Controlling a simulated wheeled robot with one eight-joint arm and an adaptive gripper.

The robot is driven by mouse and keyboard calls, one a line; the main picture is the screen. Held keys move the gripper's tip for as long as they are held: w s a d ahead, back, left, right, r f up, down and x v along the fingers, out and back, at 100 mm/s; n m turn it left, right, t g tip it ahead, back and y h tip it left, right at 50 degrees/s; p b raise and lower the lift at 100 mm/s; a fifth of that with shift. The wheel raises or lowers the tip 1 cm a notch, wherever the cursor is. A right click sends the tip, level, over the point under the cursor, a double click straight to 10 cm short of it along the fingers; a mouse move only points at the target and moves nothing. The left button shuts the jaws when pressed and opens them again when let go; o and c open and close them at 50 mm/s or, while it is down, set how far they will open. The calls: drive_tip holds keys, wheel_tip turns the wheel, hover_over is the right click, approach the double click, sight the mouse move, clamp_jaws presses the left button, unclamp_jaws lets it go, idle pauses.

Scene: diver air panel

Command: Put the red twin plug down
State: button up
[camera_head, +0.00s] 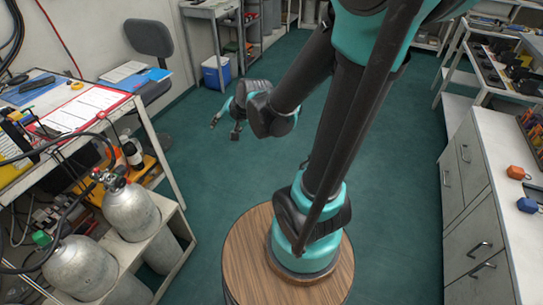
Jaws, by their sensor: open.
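My gripper (225,129) hangs over the green floor, left of the middle of the head view. Its fingers are spread apart and nothing shows between them. I cannot pick out a red twin plug with certainty. A small orange-red item (517,172) lies on the white counter (500,145) at the right, far from my gripper, but its shape is too small to tell what it is. A blue item (527,205) lies near it.
At the left, a bench (165,160) holds papers, hoses and gear, with grey gas cylinders (130,208) on the shelf below. A chair (149,38) and a blue cool box (215,72) stand behind. Shelving (460,75) is at the right. The central floor (395,130) is clear.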

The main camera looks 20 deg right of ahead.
drive_tip(key=s+d+f+n+g+h, duration=0.1)
drive_tip(key=s+d+f+n+h, duration=0.1)
drive_tip(key=s+d, duration=0.4)
drive_tip(key=s+d+f+n+g+h, duration=0.1)
drive_tip(key=s+d+f+n+h, duration=0.1)
drive_tip(key=s+d, duration=0.4)
drive_tip(key=shift+s+d+f+n, duration=0.25)
drive_tip(key=shift+s+n, duration=0.25)
drive_tip(key=shift+n, duration=0.4)
drive_tip(key=shift+o, duration=0.4)
drive_tip(key=shift+a, duration=0.1)
